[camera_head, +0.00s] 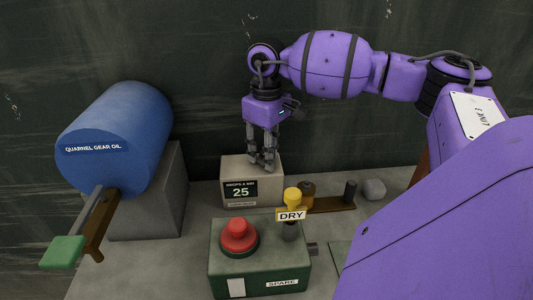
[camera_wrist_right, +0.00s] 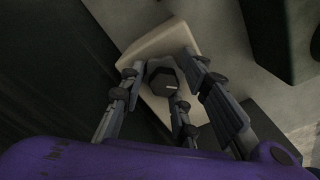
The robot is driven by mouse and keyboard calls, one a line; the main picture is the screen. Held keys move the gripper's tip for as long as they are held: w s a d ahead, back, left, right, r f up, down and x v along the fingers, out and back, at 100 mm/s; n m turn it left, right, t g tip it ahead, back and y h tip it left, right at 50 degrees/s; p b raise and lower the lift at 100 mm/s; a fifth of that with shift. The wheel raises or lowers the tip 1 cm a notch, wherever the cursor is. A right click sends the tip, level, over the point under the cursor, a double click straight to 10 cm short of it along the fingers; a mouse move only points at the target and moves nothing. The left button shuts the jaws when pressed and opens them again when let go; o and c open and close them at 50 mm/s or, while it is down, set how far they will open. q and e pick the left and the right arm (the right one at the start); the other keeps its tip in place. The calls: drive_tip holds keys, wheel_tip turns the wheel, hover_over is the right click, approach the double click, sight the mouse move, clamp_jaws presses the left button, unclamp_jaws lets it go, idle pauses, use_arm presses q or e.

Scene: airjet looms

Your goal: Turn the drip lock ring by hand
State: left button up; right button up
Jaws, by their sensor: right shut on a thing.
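A beige box (camera_head: 236,167) with a small display reading 25 stands on the bench near the back wall. In the right wrist view, a dark faceted ring or knob (camera_wrist_right: 163,82) with a pale mark sits on top of the beige box (camera_wrist_right: 172,39). My right gripper (camera_head: 264,165) points down onto the box top from above. Its fingers are closed around the dark ring, and in the head view they hide it. The fingers also show in the right wrist view (camera_wrist_right: 160,95), on both sides of the ring. My left gripper is not in view.
A blue drum (camera_head: 120,125) labelled gear oil lies on a grey stand at left, with a green-ended lever (camera_head: 63,251) sticking out. In front stands a green box (camera_head: 217,262) with a red button (camera_head: 239,236). A yellow-topped post with a DRY sign (camera_head: 291,214) stands close by.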

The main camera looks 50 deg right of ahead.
drive_tip(key=shift+r, duration=0.1)
drive_tip(key=o, duration=1)
drive_tip(key=shift+r+p, duration=0.35)
drive_tip(key=shift+r, duration=0.6)
